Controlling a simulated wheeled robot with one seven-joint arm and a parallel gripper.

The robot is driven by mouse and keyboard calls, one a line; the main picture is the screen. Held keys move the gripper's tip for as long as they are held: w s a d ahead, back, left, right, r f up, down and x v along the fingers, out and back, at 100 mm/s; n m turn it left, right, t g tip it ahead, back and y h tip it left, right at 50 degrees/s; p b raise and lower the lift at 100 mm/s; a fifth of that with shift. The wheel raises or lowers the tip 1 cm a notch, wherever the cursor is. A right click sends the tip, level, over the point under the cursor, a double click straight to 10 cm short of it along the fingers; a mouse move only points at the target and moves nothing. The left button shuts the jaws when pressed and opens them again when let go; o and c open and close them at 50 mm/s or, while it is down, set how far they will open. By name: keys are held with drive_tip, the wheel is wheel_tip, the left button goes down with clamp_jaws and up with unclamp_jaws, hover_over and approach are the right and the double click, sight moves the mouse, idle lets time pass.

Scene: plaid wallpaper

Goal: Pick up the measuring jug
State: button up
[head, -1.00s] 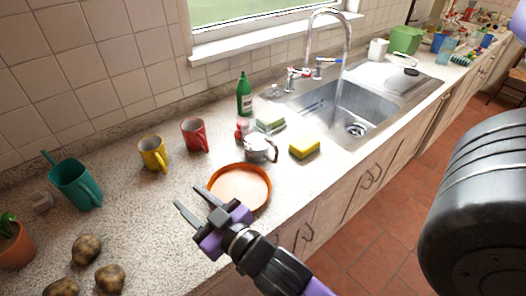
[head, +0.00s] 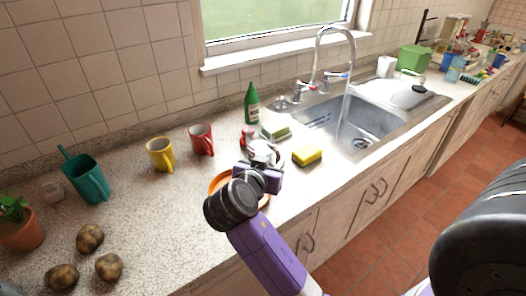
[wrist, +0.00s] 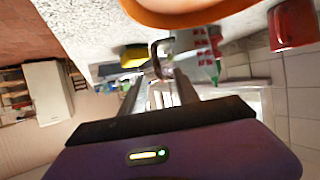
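A small silvery jug with a handle (head: 266,152), which I take for the measuring jug, stands on the counter behind the orange plate (head: 216,186). My gripper (head: 264,164) is over the plate and hides part of both. In the wrist view the jug (wrist: 160,62) shows just beyond and between my two fingertips (wrist: 162,76). The fingers are apart with a gap between them. I cannot tell whether either finger touches the jug.
A yellow sponge (head: 307,155) lies right of the jug. A green bottle (head: 251,105) and another sponge (head: 276,132) are behind it. A red mug (head: 202,140), yellow mug (head: 160,155) and teal jug (head: 86,178) stand left. The sink (head: 350,118) is right.

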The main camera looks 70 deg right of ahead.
sight(278, 157)
drive_tip(key=p+x, duration=0.1)
drive_tip(key=x, duration=0.5)
drive_tip(key=shift+s+d+f, duration=0.1)
drive_tip(key=shift+s+d, duration=0.1)
drive_tip(key=shift+d, duration=0.15)
drive_tip(key=shift+c, duration=0.5)
clamp_jaws()
idle(0.6)
